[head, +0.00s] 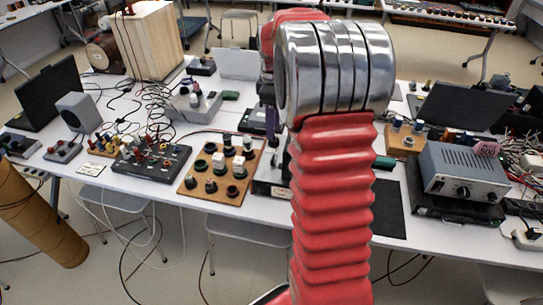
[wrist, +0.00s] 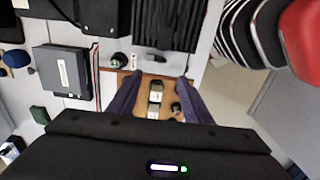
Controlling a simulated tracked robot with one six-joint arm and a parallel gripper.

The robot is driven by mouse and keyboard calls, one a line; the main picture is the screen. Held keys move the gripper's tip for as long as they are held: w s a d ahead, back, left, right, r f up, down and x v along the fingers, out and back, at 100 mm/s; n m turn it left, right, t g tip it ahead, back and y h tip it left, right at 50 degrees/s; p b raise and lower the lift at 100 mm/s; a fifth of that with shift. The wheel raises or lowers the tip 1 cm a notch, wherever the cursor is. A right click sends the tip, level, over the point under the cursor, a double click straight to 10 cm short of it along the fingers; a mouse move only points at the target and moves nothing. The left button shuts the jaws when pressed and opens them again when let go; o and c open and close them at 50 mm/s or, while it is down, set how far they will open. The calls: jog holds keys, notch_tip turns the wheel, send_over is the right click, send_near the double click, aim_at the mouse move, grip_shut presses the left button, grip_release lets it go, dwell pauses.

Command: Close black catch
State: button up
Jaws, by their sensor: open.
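I cannot clearly make out a black catch in either view. My gripper shows in the wrist view (wrist: 156,84) as two purple fingers set apart, with nothing gripped between them. Beyond and between the fingers is a brown wooden board (wrist: 123,80) with pale blocks and small dark parts. In the head view my gripper (head: 272,128) hangs over the white table, mostly hidden behind my red and silver arm. A wooden board (head: 188,184) with black knobs and two white blocks lies to its left. My arm hides part of the table behind it.
On the white table (head: 155,190) stand a black control box (head: 152,160), a grey speaker (head: 77,113) and a wooden cabinet (head: 150,40) at left. A grey power unit (head: 462,172) stands at right. Loose cables lie between. A flat black mat (head: 390,208) is near the front edge.

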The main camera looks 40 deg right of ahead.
aim_at(273, 158)
notch_tip(273, 158, down, 14)
jog(key=shift+r, duration=0.25)
dwell(0.4)
jog(key=shift+c, duration=0.4)
jog(key=c, duration=0.9)
jog(key=shift+a, duration=0.2)
jog(key=shift+c, duration=0.4)
jog(key=shift+d, duration=0.1)
